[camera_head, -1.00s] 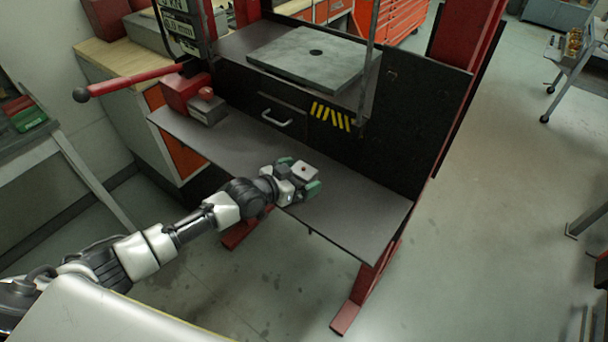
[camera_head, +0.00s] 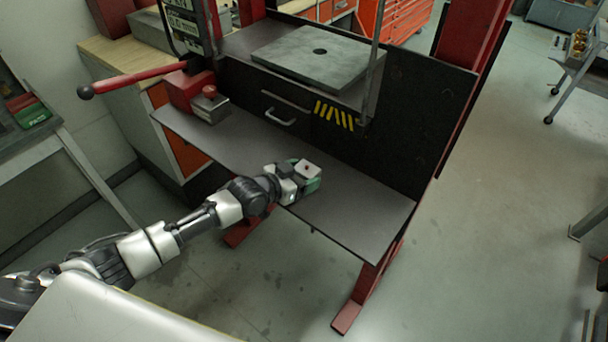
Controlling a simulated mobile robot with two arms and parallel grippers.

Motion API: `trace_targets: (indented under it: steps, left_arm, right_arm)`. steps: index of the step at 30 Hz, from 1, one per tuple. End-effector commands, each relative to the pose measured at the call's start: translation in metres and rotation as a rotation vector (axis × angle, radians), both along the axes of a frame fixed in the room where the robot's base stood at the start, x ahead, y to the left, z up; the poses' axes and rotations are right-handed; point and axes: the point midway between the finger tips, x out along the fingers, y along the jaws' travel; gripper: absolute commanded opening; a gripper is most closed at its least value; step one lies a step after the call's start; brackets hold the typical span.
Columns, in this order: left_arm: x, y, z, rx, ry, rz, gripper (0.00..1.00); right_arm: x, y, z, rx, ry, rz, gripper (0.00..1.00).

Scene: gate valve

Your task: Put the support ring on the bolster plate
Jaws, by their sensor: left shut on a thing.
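The bolster plate (camera_head: 345,67) is a thick grey square plate with a small round hole, lying flat on the upper bed of the red press. My left gripper (camera_head: 309,186) is low over the front middle of the dark lower shelf, below and in front of the plate. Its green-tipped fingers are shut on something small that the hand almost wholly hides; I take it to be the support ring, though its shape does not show. No ring shows elsewhere. My right gripper is not in view.
A red and grey block (camera_head: 207,105) stands at the shelf's left end. A red lever (camera_head: 135,78) with a black knob sticks out left. A thin upright rod (camera_head: 374,60) stands at the bed's front right. The lower shelf (camera_head: 358,208) is clear right of my gripper.

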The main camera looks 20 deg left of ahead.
Motion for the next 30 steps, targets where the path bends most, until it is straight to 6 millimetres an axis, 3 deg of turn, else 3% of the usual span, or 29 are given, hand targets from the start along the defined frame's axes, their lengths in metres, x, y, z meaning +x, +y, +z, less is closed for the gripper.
trace_targets:
  steps: [16,23,30]
  left_arm:
    - [0.0,-0.002,0.044,-0.003,-0.008,-0.002,0.06]
    - [-0.017,-0.025,0.059,-0.007,-0.007,-0.004,0.06]
    - [-0.043,-0.062,0.086,-0.009,-0.008,-0.002,0.06]
  right_arm:
    - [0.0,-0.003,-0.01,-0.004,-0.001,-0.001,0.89]
    - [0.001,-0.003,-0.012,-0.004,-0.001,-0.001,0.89]
    - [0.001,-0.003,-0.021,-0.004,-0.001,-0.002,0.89]
